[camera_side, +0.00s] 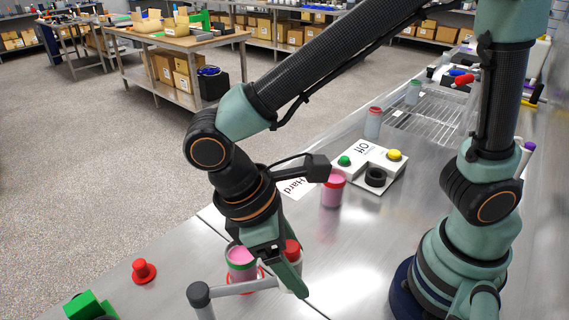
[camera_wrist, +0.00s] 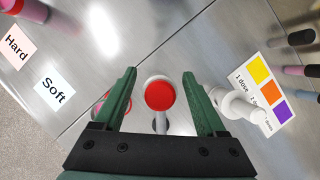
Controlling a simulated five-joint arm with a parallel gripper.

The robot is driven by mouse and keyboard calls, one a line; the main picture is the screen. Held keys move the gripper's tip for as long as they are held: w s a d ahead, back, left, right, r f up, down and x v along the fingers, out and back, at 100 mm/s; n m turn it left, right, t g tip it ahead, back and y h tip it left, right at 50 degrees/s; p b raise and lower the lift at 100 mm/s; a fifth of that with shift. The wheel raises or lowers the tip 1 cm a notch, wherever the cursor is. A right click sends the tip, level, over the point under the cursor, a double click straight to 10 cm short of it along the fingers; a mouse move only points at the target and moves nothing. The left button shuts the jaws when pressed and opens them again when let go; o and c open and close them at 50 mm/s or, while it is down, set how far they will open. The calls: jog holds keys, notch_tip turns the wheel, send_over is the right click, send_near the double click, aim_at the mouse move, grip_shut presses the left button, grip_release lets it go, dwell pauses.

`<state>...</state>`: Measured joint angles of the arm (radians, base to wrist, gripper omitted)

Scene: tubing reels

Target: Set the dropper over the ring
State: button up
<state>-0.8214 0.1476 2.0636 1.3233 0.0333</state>
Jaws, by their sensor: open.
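My gripper (camera_wrist: 159,76) is open and points down, one finger on each side of a red round top (camera_wrist: 160,95) with a pale rim. I cannot be sure that this is the dropper. In the side view the red top (camera_side: 292,247) shows just behind the gripper (camera_side: 272,265), partly hidden by a finger. A thin red ring (camera_side: 262,274) lies on the bench by a pink, green-rimmed jar (camera_side: 241,265). In the wrist view the ring (camera_wrist: 127,104) is partly hidden behind the left finger. I see no contact between fingers and the red top.
A grey bar with a black knob (camera_side: 198,294) is close to the gripper. A pink, red-rimmed jar (camera_side: 333,190) and a button panel (camera_side: 370,160) stand farther back. A red knob (camera_side: 144,271) and a green block (camera_side: 88,307) are at the front left. A colour card (camera_wrist: 267,91) lies right.

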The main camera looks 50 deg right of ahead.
jog(key=shift+x, duration=0.8)
grip_shut()
dwell(1.0)
